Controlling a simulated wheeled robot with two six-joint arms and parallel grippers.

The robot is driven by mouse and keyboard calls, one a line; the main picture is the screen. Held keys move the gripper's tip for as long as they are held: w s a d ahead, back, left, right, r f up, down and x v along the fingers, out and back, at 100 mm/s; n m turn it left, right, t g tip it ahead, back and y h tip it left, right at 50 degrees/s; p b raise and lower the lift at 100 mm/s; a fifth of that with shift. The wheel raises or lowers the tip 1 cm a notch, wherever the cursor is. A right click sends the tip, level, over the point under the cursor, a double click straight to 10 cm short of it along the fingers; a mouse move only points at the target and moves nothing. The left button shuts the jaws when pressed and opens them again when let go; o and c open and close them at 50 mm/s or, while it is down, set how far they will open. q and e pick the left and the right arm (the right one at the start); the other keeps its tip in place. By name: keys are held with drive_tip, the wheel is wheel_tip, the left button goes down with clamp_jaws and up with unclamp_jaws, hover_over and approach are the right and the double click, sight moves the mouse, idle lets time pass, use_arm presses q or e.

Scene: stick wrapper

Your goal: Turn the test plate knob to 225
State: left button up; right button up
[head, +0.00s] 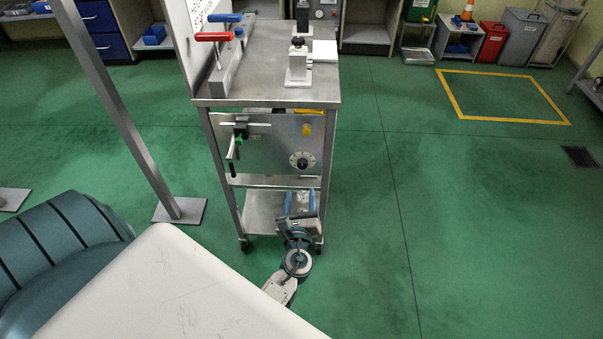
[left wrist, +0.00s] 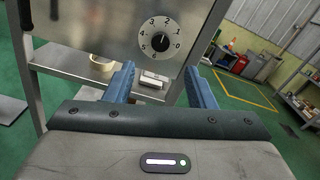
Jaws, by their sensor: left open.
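The test plate (head: 266,142) is a metal panel on the front of a wheeled steel cart. Its knob (head: 302,160) is black on a white round dial, at the lower right of the plate. In the left wrist view the knob (left wrist: 160,42) shows up close, with numbers around the dial. My left gripper (head: 300,198) is just below the dial in the head view. In the left wrist view its blue fingers (left wrist: 160,85) are spread apart and empty, with the dial beyond and above them. My right gripper is not in view.
The cart top (head: 270,60) holds red and blue handled clamps and a small press. Floor at right is clear.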

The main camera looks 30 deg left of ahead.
sight(302, 166)
use_arm(q)
drive_tip(key=p+x, duration=0.1)
drive_tip(key=x, duration=0.9)
drive_tip(key=shift+w+a+r, duration=0.1)
drive_tip(key=shift+w+a, duration=0.05)
drive_tip(key=shift+w, duration=0.1)
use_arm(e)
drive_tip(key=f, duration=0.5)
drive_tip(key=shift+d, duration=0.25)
use_arm(q)
drive_tip(key=c, duration=1)
